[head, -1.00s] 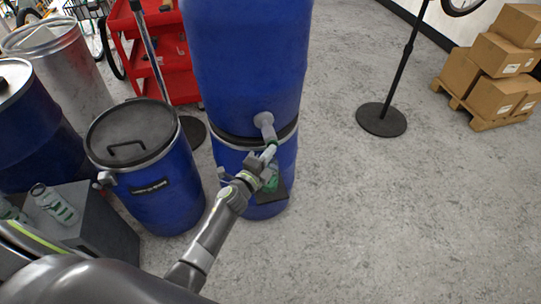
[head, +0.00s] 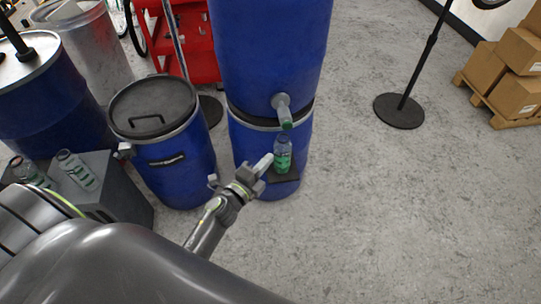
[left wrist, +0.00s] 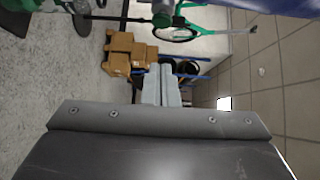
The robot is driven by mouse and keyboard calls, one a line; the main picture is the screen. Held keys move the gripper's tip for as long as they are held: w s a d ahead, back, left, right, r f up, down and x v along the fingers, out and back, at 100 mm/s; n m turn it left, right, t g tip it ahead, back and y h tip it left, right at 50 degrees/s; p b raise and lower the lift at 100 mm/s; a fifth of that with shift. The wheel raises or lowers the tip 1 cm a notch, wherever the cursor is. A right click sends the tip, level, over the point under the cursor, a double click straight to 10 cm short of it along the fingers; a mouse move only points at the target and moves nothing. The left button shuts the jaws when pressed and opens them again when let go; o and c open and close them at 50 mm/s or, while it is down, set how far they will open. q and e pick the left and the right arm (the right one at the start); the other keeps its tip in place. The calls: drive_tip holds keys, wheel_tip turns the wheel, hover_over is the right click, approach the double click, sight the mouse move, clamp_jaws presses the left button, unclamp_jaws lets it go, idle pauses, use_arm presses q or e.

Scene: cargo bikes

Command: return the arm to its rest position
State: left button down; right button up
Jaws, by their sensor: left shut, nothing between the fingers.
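My left gripper (head: 264,165) is shut and empty. In the head view it is just left of and in front of a clear bottle with green (head: 283,155). I cannot tell from the picture whether they touch. The bottle stands upright on a small dark ledge (head: 285,178) in front of the lower blue barrel, under the grey spout (head: 283,112) of the upper blue barrel (head: 270,50). In the left wrist view the closed fingers (left wrist: 161,88) show at the centre. My right gripper is not in view.
A lidded blue barrel (head: 180,165) stands left of the spout. More bottles (head: 75,168) rest on a grey box (head: 125,195) at the left. A black stand base (head: 399,111) and stacked cardboard boxes (head: 518,95) are at the right. The floor (head: 400,210) between is clear.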

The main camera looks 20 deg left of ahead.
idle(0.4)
use_arm(q)
drive_tip(key=s+a+f+n+g+y, duration=0.1)
drive_tip(key=s+a+f+n+g, duration=0.25)
drive_tip(key=f, duration=0.55)
drive_tip(key=s+a+f+n+g+y, duration=0.1)
drive_tip(key=s+f+n+g+y, duration=0.1)
drive_tip(key=s+f+n, duration=0.45)
drive_tip(key=s+a+f+n+g+y, duration=0.15)
drive_tip(key=s+f, duration=0.35)
drive_tip(key=f, duration=0.6)
drive_tip(key=s+a+f+n+g, duration=0.1)
drive_tip(key=s+f+n+g, duration=0.3)
drive_tip(key=s, duration=1)
drive_tip(key=s+a+f+n+g, duration=0.1)
drive_tip(key=s+f+n+g, duration=0.4)
drive_tip(key=s+f, duration=0.4)
drive_tip(key=s, duration=0.4)
drive_tip(key=shift+s, duration=0.35)
